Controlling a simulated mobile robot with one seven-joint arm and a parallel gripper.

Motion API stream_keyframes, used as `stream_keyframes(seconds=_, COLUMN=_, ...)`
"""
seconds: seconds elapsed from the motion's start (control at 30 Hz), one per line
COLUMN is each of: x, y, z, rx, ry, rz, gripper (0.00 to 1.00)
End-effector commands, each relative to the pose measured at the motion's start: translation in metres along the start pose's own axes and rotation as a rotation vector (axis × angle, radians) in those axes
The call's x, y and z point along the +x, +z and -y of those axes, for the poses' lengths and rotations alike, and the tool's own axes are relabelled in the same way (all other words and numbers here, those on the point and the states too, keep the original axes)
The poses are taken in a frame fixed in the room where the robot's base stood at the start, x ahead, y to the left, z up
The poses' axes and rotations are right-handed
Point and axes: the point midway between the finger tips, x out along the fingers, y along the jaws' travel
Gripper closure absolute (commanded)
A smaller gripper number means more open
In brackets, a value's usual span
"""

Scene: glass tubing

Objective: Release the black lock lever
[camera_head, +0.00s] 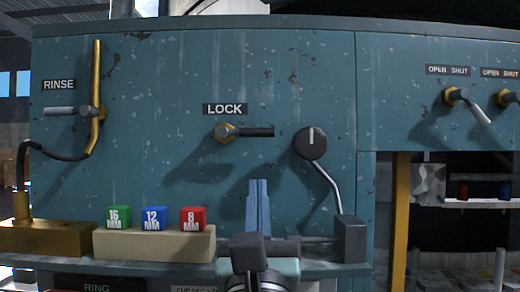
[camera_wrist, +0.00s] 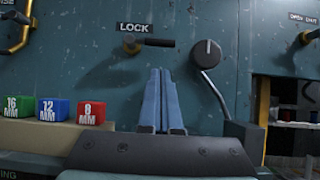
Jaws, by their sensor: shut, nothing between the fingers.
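The black lock lever (camera_head: 257,132) sits under the LOCK label (camera_head: 225,109) on the blue panel. It points right, level, from a brass pivot (camera_head: 225,132). It also shows in the wrist view (camera_wrist: 158,43). My gripper (camera_head: 258,184) is below the lever, with its blue fingers together and nothing between them. In the wrist view the fingertips (camera_wrist: 161,71) end a little below the lever in the picture, and a gap of panel shows between them. Nothing hides the lever.
A black knob (camera_head: 310,143) with a bent metal rod is right of the lever. Green, blue and red size blocks (camera_head: 154,218) stand on a beige holder (camera_head: 150,244) at lower left. A RINSE lever (camera_head: 60,111) is far left. Open-shut valves (camera_head: 457,96) are far right.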

Motion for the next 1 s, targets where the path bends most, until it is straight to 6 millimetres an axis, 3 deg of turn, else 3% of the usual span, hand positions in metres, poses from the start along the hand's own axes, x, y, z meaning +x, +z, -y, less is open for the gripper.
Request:
stream_keyframes(seconds=0.27, x=0.008, y=0.002, z=0.0, rx=-0.005, ry=0.0, rz=-0.001, gripper=1.0)
stream_keyframes(seconds=0.7, x=0.08, y=0.004, z=0.001, rx=-0.005, ry=-0.001, rz=-0.001, gripper=1.0)
stream_keyframes(seconds=1.0, x=0.1, y=0.001, z=0.0, rx=-0.005, ry=0.001, rz=0.0, gripper=1.0)
